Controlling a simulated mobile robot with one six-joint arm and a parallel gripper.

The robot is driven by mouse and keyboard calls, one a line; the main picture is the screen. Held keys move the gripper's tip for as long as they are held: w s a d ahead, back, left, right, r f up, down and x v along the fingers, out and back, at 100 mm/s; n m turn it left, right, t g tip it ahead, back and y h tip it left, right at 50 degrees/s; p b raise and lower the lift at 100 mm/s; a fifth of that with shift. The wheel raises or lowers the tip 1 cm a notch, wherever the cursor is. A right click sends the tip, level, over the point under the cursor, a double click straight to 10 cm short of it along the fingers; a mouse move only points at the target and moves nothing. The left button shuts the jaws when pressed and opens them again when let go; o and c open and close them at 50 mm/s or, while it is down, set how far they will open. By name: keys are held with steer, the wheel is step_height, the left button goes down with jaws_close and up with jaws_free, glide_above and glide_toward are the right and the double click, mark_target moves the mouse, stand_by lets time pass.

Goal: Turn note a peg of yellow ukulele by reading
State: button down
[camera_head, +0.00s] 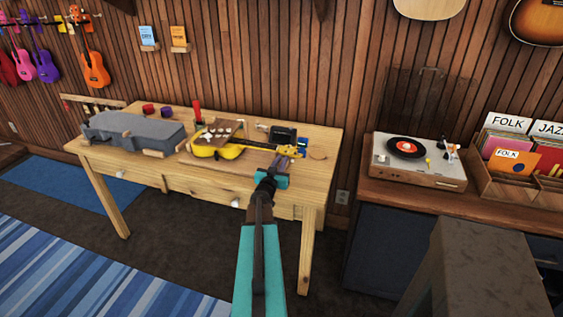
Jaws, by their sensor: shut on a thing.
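The yellow ukulele (228,151) lies on the wooden workbench (322,142), its body to the left and its neck pointing right. Its headstock (288,150) is at the right end, close to my gripper (283,160). My gripper reaches over the bench's front edge and is shut on a peg at the near side of the headstock. Which peg it is, and its angle, are too small to tell. A small dark device (283,134), perhaps a tuner, stands behind the headstock; I cannot make out any reading on it.
A grey instrument case (135,132) fills the bench's left side. A red upright object (197,111) stands behind the ukulele. To the right, a turntable (418,160) and record crates (520,165) stand on a cabinet. The floor in front of the bench is clear.

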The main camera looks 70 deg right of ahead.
steer(key=shift+a+f+m+b, duration=0.1)
steer(key=shift+a+m+b, duration=0.05)
steer(key=shift+m+b, duration=0.25)
steer(key=shift+f+m+b, duration=0.1)
steer(key=shift+m+b, duration=0.85)
steer(key=shift+m, duration=0.25)
steer(key=m+b, duration=0.2)
steer(key=m, duration=0.1)
steer(key=shift+s+m, duration=0.1)
steer(key=shift+m, duration=0.2)
steer(key=m+b, duration=0.3)
steer(key=shift+m, duration=0.3)
steer(key=shift+s+m+b, duration=0.1)
steer(key=shift+m+b, duration=0.8)
steer(key=shift+m, duration=0.8)
steer(key=c, duration=2)
jaws_free()
